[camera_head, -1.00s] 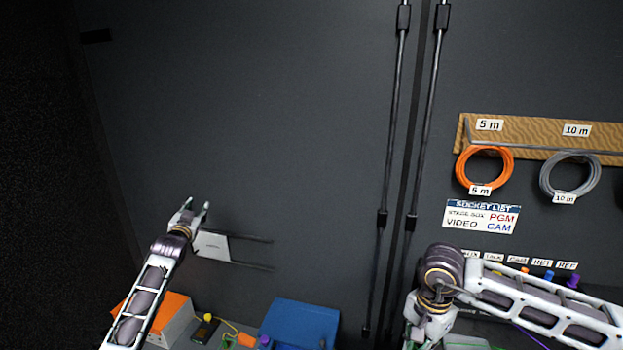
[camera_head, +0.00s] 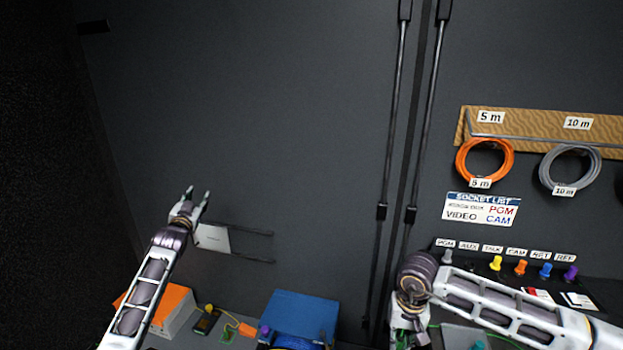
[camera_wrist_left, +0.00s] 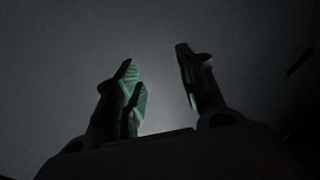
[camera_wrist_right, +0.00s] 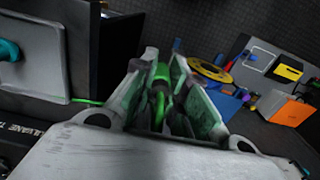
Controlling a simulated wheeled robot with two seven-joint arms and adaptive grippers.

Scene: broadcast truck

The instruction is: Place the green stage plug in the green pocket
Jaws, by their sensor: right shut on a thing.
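The green stage plug (camera_wrist_right: 160,82) is between the fingers of my right gripper (camera_wrist_right: 172,88), in the right wrist view. My right gripper is shut on it. In the head view my right gripper (camera_head: 408,343) is at the bottom edge, right of the blue case, and the plug is not clear there. My left gripper (camera_head: 198,194) is open and empty, raised in front of the dark wall at left. Its fingers are apart in the left wrist view (camera_wrist_left: 160,90). I cannot make out the green pocket in any view.
A blue case (camera_head: 302,312), an orange-and-white box (camera_head: 172,312) and small cabled items stand at lower left. Several coloured plugs (camera_head: 521,268) stand under labels at right. Orange (camera_head: 484,160) and grey cable coils hang on the wall. A panel with a teal knob (camera_wrist_right: 10,50) is close to my right gripper.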

